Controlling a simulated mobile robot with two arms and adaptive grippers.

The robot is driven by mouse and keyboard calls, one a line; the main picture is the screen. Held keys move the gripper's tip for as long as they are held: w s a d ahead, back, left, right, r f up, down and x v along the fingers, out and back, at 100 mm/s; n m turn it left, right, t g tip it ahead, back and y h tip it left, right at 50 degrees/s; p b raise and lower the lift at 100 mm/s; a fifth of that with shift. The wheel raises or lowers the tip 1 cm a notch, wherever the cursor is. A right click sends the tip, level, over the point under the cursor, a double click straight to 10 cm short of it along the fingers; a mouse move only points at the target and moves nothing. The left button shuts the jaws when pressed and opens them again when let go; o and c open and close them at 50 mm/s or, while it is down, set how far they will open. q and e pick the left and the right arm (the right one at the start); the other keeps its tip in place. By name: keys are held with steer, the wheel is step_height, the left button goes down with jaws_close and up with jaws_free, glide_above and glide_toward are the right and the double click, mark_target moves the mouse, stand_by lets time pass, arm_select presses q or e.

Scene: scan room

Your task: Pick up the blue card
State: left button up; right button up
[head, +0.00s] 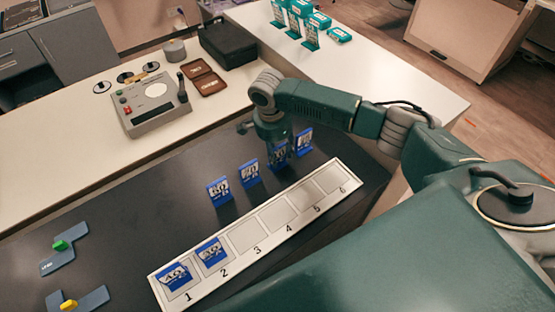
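Several blue cards stand upright on the dark tabletop in a row: one at the left end (219,192), a second (249,174), a third (280,155) and one at the right end (305,142). Two more blue cards are on the white numbered strip (322,205), one at slot 1 (174,277) and one at slot 2 (211,252). My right gripper (278,150) points down at the third card and partly covers it. Its fingers are too small and dark to tell whether they are open or touch the card. My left gripper is out of view.
Slots 3 to 6 of the strip are bare. A grey device (157,103), a black case (228,43) and brown wallets (204,77) are on the white counter. Teal boxes (299,10) stand at the back. Grey-blue pieces (63,250) lie at left.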

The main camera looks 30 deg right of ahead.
jaws_close()
steer(key=shift+r, duration=0.1)
